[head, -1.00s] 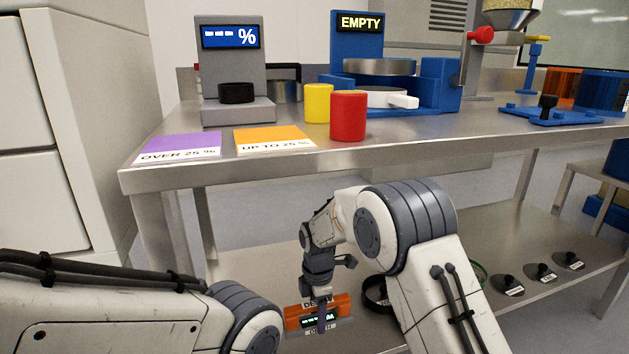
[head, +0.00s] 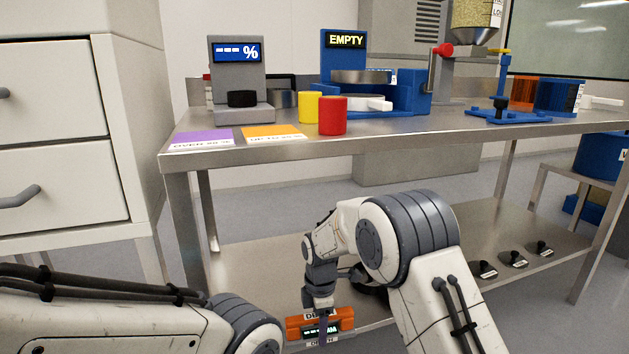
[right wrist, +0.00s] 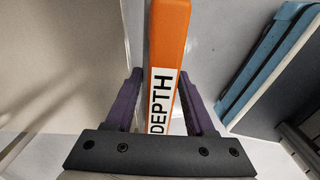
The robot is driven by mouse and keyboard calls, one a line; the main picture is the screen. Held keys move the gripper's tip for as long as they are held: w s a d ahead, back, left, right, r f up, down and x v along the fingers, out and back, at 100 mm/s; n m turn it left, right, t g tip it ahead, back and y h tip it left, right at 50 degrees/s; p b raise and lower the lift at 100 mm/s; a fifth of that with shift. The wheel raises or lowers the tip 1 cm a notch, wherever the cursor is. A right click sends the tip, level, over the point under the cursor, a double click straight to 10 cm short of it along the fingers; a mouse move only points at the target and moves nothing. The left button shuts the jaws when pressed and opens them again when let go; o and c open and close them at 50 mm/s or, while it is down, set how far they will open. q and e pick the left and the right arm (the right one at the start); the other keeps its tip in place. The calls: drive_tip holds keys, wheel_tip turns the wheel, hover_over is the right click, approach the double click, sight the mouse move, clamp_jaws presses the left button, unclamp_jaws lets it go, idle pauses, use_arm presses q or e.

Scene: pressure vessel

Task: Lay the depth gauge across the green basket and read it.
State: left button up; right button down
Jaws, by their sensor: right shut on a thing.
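The depth gauge (head: 345,318) is an orange bar with a small dark display showing dashes and a DEPTH label. My right gripper (head: 321,312) is shut on it and holds it low in front of the steel bench. In the right wrist view the gauge (right wrist: 168,35) stands between the purple fingers (right wrist: 162,95), its DEPTH label facing the camera. I cannot make out the green basket in the current views; my right arm covers part of the lower shelf. My left arm enters at the lower left of the head view, its gripper out of frame.
The steel bench (head: 380,130) carries a grey percent meter (head: 237,70), a blue EMPTY station (head: 410,95), yellow (head: 311,106) and red (head: 333,116) cylinders, and purple and orange mats. Several small black knobbed items sit on the lower shelf (head: 245,268). A drawer cabinet (head: 65,120) stands left.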

drive_tip(key=shift+s+d+r+m, duration=0.1)
drive_tip(key=shift+d+m, duration=0.4)
drive_tip(key=shift+m, duration=0.3)
drive_tip(key=s+d+r+m+p, duration=0.1)
drive_tip(key=s+d+m+p, duration=0.2)
drive_tip(key=d+m, duration=0.6)
drive_tip(key=s+d+r+m+p, duration=0.15)
drive_tip(key=d+m+p, duration=0.25)
drive_tip(key=d+m, duration=0.45)
drive_tip(key=s+r+p, duration=0.2)
drive_tip(key=r+p, duration=0.9)
drive_tip(key=p, duration=0.1)
drive_tip(key=s+a+r+m+p, duration=0.1)
drive_tip(key=s+r+p, duration=0.2)
drive_tip(key=r+p, duration=0.8)
drive_tip(key=s+r+p, duration=0.3)
drive_tip(key=r+p, duration=0.8)
drive_tip(key=p, duration=0.2)
drive_tip(key=shift+s+a+r+p, duration=0.15)
drive_tip(key=shift+s+a+p, duration=0.1)
drive_tip(key=shift+a+p, duration=0.05)
